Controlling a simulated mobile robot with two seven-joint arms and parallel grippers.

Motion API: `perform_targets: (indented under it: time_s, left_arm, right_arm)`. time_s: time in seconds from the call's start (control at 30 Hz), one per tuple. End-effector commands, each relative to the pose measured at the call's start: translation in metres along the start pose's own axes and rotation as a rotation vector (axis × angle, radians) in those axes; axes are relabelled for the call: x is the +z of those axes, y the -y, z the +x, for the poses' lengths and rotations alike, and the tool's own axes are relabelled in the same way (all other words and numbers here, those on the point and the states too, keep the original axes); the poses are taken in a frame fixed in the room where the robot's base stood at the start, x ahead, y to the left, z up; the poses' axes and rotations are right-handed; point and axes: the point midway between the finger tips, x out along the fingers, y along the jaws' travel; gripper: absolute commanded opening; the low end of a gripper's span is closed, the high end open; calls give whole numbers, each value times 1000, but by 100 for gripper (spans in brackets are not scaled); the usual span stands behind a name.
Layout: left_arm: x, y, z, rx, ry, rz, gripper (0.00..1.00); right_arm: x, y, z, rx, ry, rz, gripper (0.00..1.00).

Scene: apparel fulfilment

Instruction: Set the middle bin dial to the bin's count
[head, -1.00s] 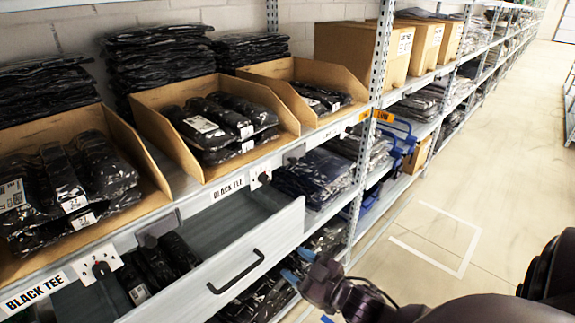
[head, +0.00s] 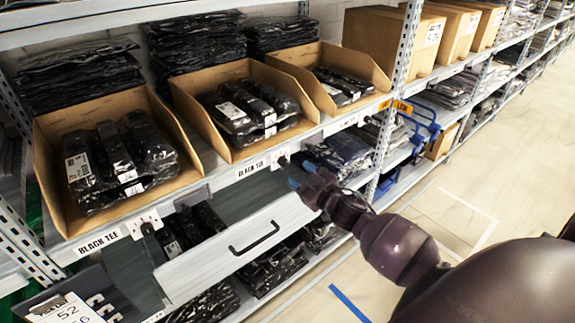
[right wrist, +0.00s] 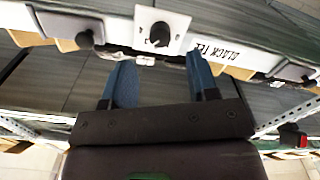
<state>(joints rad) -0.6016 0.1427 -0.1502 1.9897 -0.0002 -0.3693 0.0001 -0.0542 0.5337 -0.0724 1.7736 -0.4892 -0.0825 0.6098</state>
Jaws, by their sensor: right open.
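The middle bin (head: 187,99) is an open cardboard tray holding several black bagged garments (head: 250,105) with white labels. Its dial (head: 283,160) is a dark knob on a white plate on the shelf edge, beside a BLACK TEE label (head: 253,168). My right gripper (head: 300,174) is in front of this dial with blue fingers apart and empty. In the right wrist view, the dial knob (right wrist: 159,35) lies just beyond and between the fingertips, apart from them. The number the dial points to is too small to read. My left gripper is not in view.
A left bin (head: 50,175) with its dial (head: 146,228) and a right bin (head: 290,68) flank the middle one. An open grey drawer (head: 215,262) juts out below. A clipboard (head: 68,310) is at the bottom left. The aisle floor (head: 480,185) is clear.

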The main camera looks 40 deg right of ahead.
Motion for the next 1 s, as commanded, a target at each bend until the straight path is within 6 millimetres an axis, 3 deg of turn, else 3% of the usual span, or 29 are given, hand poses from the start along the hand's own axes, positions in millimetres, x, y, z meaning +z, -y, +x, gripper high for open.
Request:
perform_targets:
  time_s: [0.2, 0.4, 0.83, 1.0]
  left_arm:
    - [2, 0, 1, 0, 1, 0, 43]
    - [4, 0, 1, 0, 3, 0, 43]
    - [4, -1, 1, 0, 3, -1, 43]
    - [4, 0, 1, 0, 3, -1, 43]
  right_arm:
    - [0, 0, 34, 0, 0, -1, 54]
    - [0, 0, 53, 0, 0, -1, 54]
    - [0, 0, 60, 0, 0, -1, 54]
    - [0, 0, 60, 0, 0, 0, 28]
